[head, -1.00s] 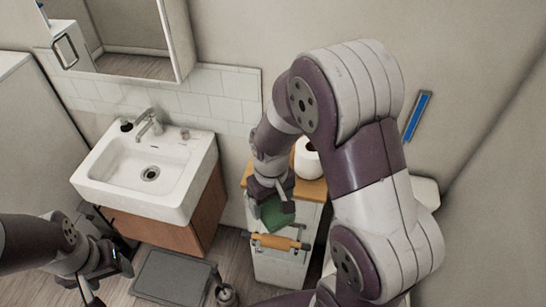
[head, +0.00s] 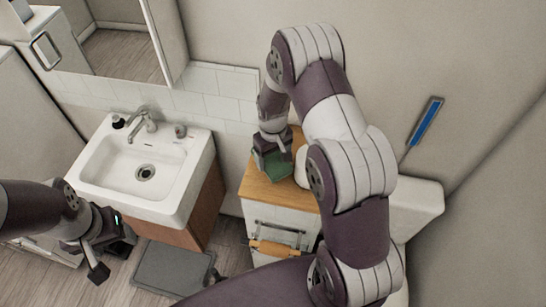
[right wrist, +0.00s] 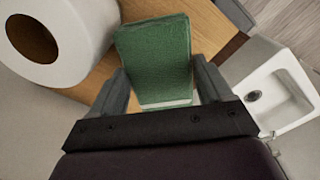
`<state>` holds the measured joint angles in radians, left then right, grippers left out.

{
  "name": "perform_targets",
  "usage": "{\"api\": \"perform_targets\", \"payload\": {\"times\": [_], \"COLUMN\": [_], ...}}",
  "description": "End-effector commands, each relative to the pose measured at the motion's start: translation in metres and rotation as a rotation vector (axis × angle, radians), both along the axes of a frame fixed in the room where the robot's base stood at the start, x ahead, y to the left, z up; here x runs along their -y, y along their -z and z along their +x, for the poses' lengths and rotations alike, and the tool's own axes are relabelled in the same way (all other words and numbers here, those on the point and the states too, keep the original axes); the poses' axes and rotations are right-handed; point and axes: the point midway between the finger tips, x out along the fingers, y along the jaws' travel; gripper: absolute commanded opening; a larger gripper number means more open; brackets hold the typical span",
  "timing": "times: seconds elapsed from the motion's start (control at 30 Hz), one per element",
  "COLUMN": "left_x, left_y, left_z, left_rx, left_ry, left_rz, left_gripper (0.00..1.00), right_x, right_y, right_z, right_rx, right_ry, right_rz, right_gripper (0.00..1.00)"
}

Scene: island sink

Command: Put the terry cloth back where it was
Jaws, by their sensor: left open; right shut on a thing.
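The terry cloth (head: 275,164) is a folded green square, seen over the wooden top of the small white cabinet (head: 262,187). It also shows in the right wrist view (right wrist: 155,52), between the two fingers. My right gripper (head: 270,150) is shut on the cloth and holds it at or just above the cabinet top; I cannot tell if the cloth touches the wood. My left gripper (head: 98,258) is open and empty, low at the left in front of the sink.
A white paper roll (right wrist: 60,38) stands on the cabinet top close beside the cloth; my right arm partly hides it in the head view (head: 301,167). The white sink (head: 144,170) is to the left. An orange-brown roll (head: 272,248) hangs on the cabinet front. A grey mat (head: 172,268) lies on the floor.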

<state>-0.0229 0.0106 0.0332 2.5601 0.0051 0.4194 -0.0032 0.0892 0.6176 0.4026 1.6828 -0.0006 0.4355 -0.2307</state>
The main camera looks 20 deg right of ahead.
Motion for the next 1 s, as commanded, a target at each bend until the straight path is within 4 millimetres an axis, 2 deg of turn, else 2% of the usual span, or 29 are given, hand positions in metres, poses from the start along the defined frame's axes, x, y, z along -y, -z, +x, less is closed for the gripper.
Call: {"api": "perform_targets", "payload": {"times": [0.17,0.3,0.4,0.63,0.67,0.7,0.73,1.0], "left_x": [0.0,0.0,0.0,0.0,0.0,0.0,0.0,0.0], "left_y": [-0.009,-0.023,-0.023,-0.021,-0.02,-0.021,-0.021,-0.02], "left_z": [0.0,0.0,0.0,0.0,0.0,0.0,0.0,0.0], "left_rx": [-0.001,0.0,0.0,0.0,0.0,0.0,0.0,0.0], "left_ry": [0.0,0.0,0.0,0.0,0.0,0.0,0.0,0.0], "left_rz": [0.0,0.0,0.0,0.0,0.0,0.0,0.0,0.0], "left_gripper": [0.64,0.64,0.64,0.64,0.64,0.64,0.64,0.64], "right_x": [0.004,0.004,0.004,0.004,0.004,0.004,0.004,0.004], "right_y": [0.01,0.035,0.045,0.048,0.048,0.047,0.047,0.045], "right_z": [0.007,0.007,0.008,0.008,0.008,0.008,0.008,0.008], "right_rx": [-0.003,-0.005,0.0,0.0,0.0,0.0,0.0,0.001], "right_ry": [0.001,0.001,0.001,0.001,0.001,0.001,0.001,0.001], "right_rz": [0.001,0.0,0.0,0.0,0.0,0.0,0.0,0.0], "right_gripper": [0.5,0.5,0.5,0.5,0.82,0.95,1.0,1.0]}}
